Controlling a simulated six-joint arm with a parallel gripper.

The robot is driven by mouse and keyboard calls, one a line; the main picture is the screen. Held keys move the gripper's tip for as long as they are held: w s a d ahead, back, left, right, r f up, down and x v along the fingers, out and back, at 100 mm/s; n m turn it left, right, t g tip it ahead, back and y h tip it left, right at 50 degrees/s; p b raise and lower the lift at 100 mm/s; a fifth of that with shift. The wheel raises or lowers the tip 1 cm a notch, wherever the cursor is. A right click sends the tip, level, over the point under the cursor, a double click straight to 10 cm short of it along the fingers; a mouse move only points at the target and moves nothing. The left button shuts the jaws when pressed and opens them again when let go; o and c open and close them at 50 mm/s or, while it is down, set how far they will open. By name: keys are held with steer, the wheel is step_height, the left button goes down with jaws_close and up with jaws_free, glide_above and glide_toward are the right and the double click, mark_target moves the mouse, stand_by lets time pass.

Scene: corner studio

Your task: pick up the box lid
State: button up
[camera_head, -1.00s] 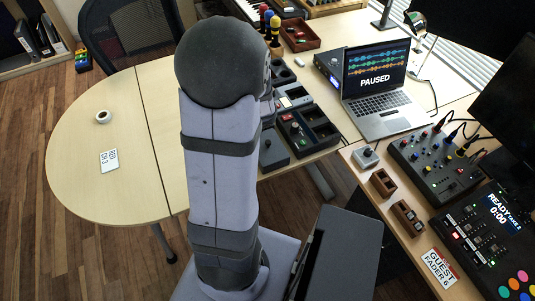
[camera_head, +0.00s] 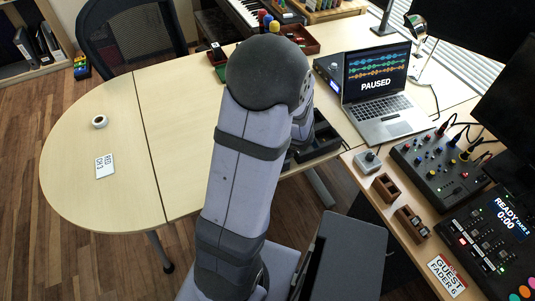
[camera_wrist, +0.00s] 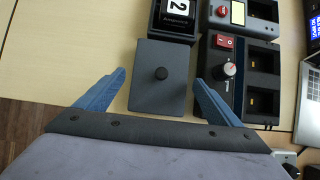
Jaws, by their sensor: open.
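The box lid (camera_wrist: 149,88) is a flat dark grey plate with a round black knob (camera_wrist: 161,73) in its middle. In the wrist view it lies on the light wood table, just ahead of my gripper. My gripper (camera_wrist: 161,76) is open, with one blue finger at the left of the lid and one at the right. The fingers are apart from the knob and nothing is between them but the lid area. In the head view my own arm hides the lid and the gripper.
A dark box with a "2" card (camera_wrist: 177,12) stands just beyond the lid. A charger-like unit with a knob and red switch (camera_wrist: 236,75) is close on the right. The laptop (camera_head: 378,95) stands further right. The left table (camera_head: 100,140) is mostly clear, with a tape roll (camera_head: 99,121) and card (camera_head: 104,166).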

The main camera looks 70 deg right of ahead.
steer(key=x, duration=0.2)
steer(key=b+x, duration=0.1)
steer(key=shift+f, duration=0.5)
steer(key=shift+w+d+f, duration=0.25)
steer(key=shift+d+f, duration=0.1)
steer(key=shift+f, duration=0.2)
steer(key=c, duration=0.9)
step_height(320, 180, up, 10)
steer(key=p, duration=0.4)
steer(key=shift+r+p, duration=0.1)
steer(key=shift+p, duration=0.25)
